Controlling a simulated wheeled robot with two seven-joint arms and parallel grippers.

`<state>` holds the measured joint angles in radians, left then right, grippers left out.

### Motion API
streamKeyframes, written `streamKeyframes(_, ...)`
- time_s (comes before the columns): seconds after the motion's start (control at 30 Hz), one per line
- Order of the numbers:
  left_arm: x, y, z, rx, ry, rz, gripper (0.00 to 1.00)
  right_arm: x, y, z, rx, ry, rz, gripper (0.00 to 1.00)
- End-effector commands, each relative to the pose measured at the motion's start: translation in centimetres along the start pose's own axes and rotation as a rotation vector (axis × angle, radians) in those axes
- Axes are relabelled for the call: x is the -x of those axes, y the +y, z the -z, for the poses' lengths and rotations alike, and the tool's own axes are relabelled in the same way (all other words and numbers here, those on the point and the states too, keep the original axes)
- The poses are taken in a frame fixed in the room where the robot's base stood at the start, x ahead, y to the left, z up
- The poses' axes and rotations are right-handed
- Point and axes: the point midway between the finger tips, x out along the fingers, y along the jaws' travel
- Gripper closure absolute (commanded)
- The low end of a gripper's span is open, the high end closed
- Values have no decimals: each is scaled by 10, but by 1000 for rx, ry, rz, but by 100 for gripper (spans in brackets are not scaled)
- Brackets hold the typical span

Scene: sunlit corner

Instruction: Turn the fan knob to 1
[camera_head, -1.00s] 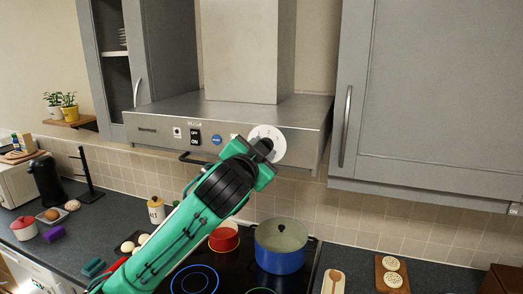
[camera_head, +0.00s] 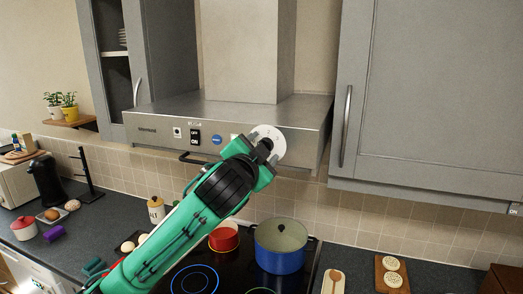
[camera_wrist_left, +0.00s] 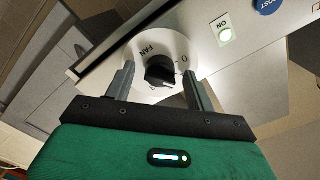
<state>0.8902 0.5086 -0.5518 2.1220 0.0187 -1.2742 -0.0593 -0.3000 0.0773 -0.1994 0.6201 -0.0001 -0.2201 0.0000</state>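The fan knob is a black grip (camera_wrist_left: 160,70) on a round white dial (camera_head: 272,133) at the right of the range hood's front panel (camera_head: 165,122). In the left wrist view the dial reads FAN, with a 0 mark; other marks are partly hidden. My left gripper (camera_head: 265,147) is at the dial. Its two fingers stand apart, one on each side of the black grip, with a visible gap on both sides in the left wrist view. The gripper is open and holds nothing. My right gripper is in neither view.
A blue button (camera_head: 216,140) and an OFF/ON switch (camera_head: 194,138) sit left of the dial. A lit ON light (camera_wrist_left: 225,35) is near it. A blue pot (camera_head: 280,258) and a red pot (camera_head: 224,238) stand on the hob below. A grey cupboard (camera_head: 430,100) is at the right.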

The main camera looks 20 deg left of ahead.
Motion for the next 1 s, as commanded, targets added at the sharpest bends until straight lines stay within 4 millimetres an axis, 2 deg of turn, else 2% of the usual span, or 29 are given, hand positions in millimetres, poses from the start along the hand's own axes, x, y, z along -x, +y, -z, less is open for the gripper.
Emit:
streamKeyframes(0.23, 2, 1, 0, 1, 0, 0, 45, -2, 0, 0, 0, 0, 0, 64)
streamKeyframes(0.37, 14, 2, -2, 1, 3, 1, 45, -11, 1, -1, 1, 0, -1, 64)
streamKeyframes(0.6, 67, 3, -3, 1, 7, 3, 45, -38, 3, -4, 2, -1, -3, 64)
streamKeyframes(0.8, 109, 2, -2, 0, 5, 2, 45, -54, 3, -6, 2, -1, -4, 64)
streamKeyframes(1.0, 133, 1, 0, 0, 3, 0, 45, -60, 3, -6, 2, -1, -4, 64)
